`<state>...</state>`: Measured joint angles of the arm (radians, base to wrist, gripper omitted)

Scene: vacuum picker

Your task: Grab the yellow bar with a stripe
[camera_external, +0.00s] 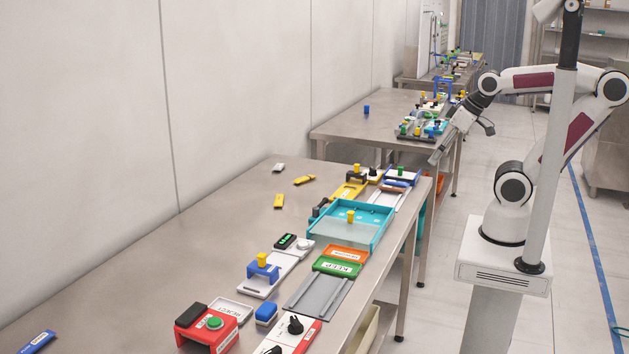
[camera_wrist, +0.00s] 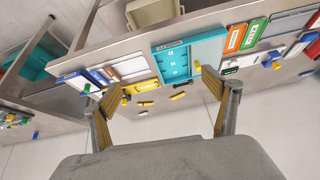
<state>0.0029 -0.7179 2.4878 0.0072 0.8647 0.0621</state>
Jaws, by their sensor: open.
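Two small yellow bars lie flat on the near steel table, toward the wall. One yellow bar (camera_external: 304,180) shows dark marks across it; it also appears in the wrist view (camera_wrist: 146,103). The other yellow bar (camera_external: 279,201) lies a little nearer the external camera and also shows in the wrist view (camera_wrist: 178,96). They are too small to tell surely which has the stripe. My gripper (camera_external: 437,156) is open and empty, off the table's right side, well away from both bars. In the wrist view its fingers (camera_wrist: 158,100) are spread wide, with both bars seen beyond them.
A white block (camera_external: 279,167) lies behind the bars. A teal tray (camera_external: 318,235) and a yellow fixture (camera_external: 343,193) stand between the bars and the table's right edge. Other fixtures line that edge. The table's wall side is mostly clear. A grey post stands before my arm.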

